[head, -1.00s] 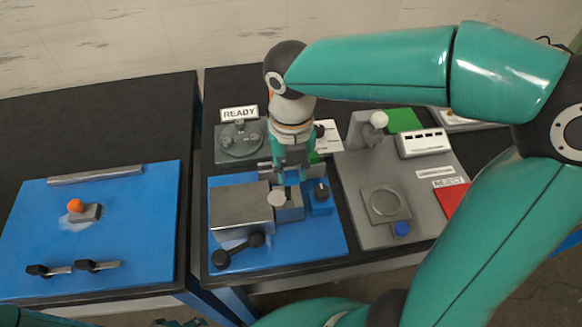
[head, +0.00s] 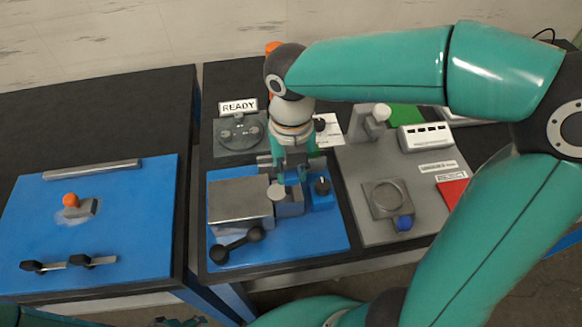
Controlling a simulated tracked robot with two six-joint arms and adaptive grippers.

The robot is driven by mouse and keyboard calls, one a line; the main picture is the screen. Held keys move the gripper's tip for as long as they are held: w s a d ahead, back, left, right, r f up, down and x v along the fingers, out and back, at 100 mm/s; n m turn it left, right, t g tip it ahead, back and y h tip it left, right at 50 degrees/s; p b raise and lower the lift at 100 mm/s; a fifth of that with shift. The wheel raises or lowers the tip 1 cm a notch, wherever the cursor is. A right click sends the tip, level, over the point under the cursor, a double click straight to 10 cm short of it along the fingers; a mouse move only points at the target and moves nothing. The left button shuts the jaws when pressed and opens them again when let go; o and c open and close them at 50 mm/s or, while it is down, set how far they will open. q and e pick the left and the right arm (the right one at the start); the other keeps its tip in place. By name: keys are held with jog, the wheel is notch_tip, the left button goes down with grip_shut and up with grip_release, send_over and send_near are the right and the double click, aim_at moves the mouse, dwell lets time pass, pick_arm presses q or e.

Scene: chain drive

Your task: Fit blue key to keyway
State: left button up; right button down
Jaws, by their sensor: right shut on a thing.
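My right gripper (head: 291,180) points down over the blue plate in the head view, at the grey clamp block (head: 290,203) with a round pale shaft end (head: 277,192). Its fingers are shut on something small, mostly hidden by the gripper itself. I cannot make out the blue key or the keyway, nor whether they touch. A small blue block with a black knob (head: 322,187) stands just right of the gripper. Only a dark teal piece, perhaps my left gripper (head: 180,322), shows at the bottom edge; its jaws cannot be read.
A large grey block (head: 238,199) and a black double-ended handle (head: 237,245) are left of the clamp block. A grey fixture plate (head: 370,165) with a ring and blue knob (head: 404,223) lies right. The left blue board (head: 110,225) has an orange-topped knob (head: 71,200).

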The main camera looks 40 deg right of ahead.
aim_at(291, 174)
jog(key=shift+f+b, duration=1.1)
jog(key=shift+f, duration=0.55)
jog(key=c, duration=0.8)
grip_release()
jog(key=shift+r, duration=0.1)
notch_tip(291, 174, up, 12)
jog(key=shift+f, duration=0.1)
